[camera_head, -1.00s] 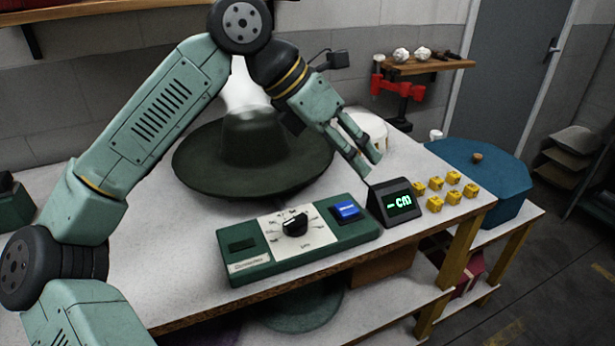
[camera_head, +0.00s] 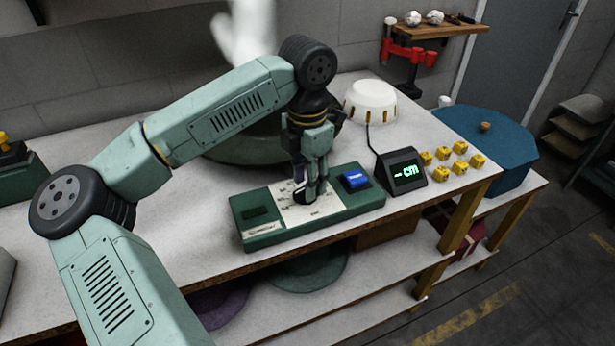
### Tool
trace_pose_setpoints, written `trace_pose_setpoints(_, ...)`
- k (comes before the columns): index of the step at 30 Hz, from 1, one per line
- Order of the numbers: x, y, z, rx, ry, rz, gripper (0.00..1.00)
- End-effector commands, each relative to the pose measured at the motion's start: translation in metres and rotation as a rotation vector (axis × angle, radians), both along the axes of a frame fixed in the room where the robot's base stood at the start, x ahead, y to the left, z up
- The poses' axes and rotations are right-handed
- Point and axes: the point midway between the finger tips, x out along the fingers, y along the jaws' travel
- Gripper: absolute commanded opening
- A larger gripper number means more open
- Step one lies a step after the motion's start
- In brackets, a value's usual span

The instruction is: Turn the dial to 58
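The dial (camera_head: 299,194) is a black knob on a white scale plate (camera_head: 322,208) set in a long green control box on the table. My gripper (camera_head: 311,194) points straight down over the dial, and its fingertips are at the knob, hiding much of it and part of the scale. I cannot tell whether the fingers touch the knob or how far apart they are. The dial's pointer and the scale numbers cannot be read. A blue button (camera_head: 355,179) sits right of the dial. The black display (camera_head: 403,172) shows a green dash and "cm".
A dark green hat (camera_head: 240,150) lies behind the box, mostly hidden by my arm. A white round thing (camera_head: 371,100) stands at the back. Several yellow blocks (camera_head: 460,147) lie right of the display, with a blue lidded container (camera_head: 485,140) beyond.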

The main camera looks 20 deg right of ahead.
Motion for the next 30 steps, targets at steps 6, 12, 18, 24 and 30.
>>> trace_pose_setpoints(6,-0.0006,-0.0002,-0.0097,0.000,0.000,-0.001,0.35)
trace_pose_setpoints(12,-0.0005,-0.0001,-0.0099,0.000,0.000,-0.001,0.35)
trace_pose_setpoints(18,-0.0005,-0.0002,-0.0098,-0.001,0.000,-0.001,0.22)
trace_pose_setpoints(24,-0.0004,-0.0002,-0.0097,-0.001,0.000,-0.001,0.08)
trace_pose_setpoints(30,-0.0004,-0.0002,-0.0096,-0.001,0.000,-0.001,0.00)
